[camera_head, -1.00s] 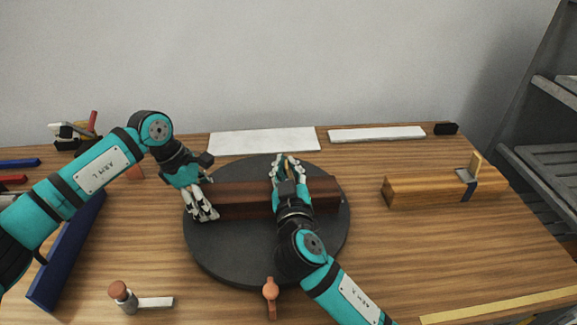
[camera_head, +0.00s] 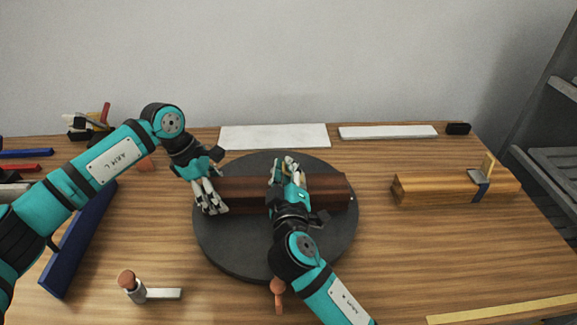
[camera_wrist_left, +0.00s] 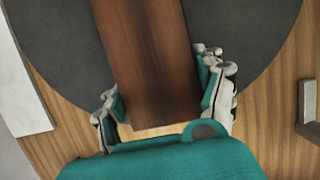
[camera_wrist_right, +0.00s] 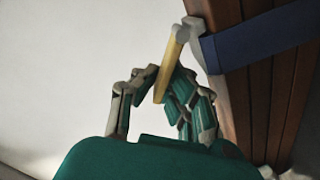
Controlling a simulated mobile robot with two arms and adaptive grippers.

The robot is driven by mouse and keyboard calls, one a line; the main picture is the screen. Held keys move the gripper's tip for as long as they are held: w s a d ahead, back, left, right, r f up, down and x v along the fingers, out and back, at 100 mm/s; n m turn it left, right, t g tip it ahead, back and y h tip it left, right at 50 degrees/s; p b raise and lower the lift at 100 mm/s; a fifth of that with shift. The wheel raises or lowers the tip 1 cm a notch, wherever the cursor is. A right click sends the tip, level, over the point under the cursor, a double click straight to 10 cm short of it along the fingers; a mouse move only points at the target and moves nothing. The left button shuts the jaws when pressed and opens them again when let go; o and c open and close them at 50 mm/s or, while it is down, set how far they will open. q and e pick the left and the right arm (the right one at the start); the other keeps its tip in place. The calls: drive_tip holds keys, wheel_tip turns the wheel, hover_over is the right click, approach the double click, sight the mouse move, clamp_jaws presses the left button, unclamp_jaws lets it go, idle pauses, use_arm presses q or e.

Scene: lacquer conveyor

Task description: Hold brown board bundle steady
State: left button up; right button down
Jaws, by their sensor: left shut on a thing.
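The brown board bundle (camera_head: 335,190) lies across the round dark turntable (camera_head: 237,248). My left gripper (camera_head: 210,200) is shut on the bundle's left end; in the left wrist view its fingers (camera_wrist_left: 168,100) press on both sides of the bundle (camera_wrist_left: 155,50). My right gripper (camera_head: 284,168) is at the back edge of the bundle, near its middle. In the right wrist view a blue strap (camera_wrist_right: 260,40) goes around the boards (camera_wrist_right: 265,100), with a yellow lever (camera_wrist_right: 168,68) standing out from its buckle. The lever is between the right fingers (camera_wrist_right: 163,88); whether they grip it is unclear.
A lighter strapped wood bundle (camera_head: 435,190) lies at the right. A blue bar (camera_head: 80,240) is at the left. A capped tool (camera_head: 135,290) and an orange-handled piece (camera_head: 278,292) are in front. White panels (camera_head: 275,136) lie at the back. The table's right front is mostly clear.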

drive_tip(key=shift+f, duration=0.1)
idle(0.3)
drive_tip(key=c, duration=1.4)
unclamp_jaws()
drive_tip(key=shift+c, duration=0.2)
drive_tip(key=s, duration=1.2)
